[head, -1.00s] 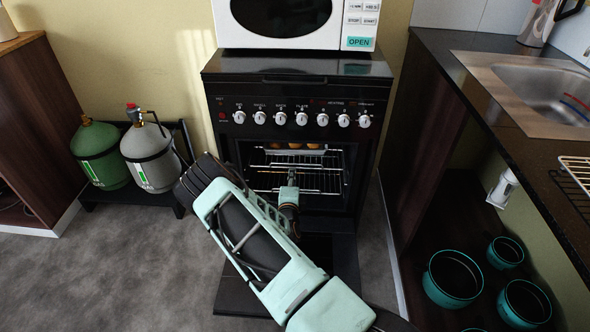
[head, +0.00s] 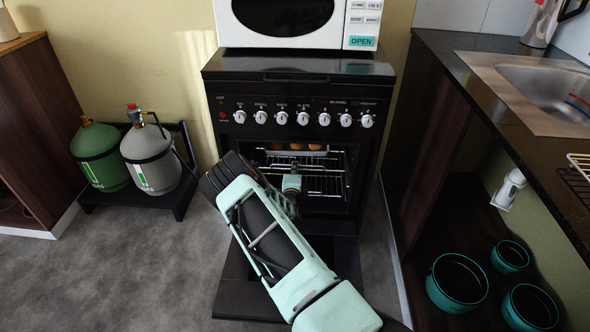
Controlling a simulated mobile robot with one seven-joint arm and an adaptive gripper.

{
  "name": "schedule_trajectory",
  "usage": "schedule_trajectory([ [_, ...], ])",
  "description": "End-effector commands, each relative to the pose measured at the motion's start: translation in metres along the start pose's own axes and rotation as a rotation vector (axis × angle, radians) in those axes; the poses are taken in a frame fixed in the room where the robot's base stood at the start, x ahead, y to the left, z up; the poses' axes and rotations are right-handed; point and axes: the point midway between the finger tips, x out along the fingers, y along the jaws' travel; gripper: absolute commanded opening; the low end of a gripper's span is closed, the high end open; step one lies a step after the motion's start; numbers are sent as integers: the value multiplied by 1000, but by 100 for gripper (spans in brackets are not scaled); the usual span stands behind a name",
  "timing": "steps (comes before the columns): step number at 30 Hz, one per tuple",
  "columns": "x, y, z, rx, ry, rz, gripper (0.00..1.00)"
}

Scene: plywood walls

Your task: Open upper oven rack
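The oven (head: 300,108) is black with white knobs, and its door (head: 346,258) is folded down open. The upper rack (head: 335,157) sits inside the cavity and carries a tray with several golden-brown items (head: 298,148). A lower wire rack (head: 325,186) shows below it. My gripper (head: 292,180) is at the oven opening, in front of the racks. My arm covers part of the left side of the opening. The fingers are too dark and small to tell whether they are open or touching a rack.
A white microwave (head: 290,20) stands on the oven. Green (head: 97,155) and grey (head: 150,160) gas cylinders stand on a low stand at left. A counter with a sink (head: 540,85) is at right, with several teal-rimmed pots (head: 458,285) below. The grey floor (head: 130,270) at left is clear.

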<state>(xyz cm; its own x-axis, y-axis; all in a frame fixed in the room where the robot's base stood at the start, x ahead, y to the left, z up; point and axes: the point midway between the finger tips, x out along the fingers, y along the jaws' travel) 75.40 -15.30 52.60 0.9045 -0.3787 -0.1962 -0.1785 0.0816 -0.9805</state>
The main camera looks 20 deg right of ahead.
Motion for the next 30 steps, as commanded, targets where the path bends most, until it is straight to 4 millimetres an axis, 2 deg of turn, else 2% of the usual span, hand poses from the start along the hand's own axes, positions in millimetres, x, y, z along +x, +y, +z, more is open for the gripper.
schedule_trajectory([
  [14,-1,0,0,0,0,0,0],
  [19,-9,0,0,-1,0,3,0],
  [23,-27,3,0,-4,0,4,0],
  [30,-83,12,1,-6,-3,7,0],
])
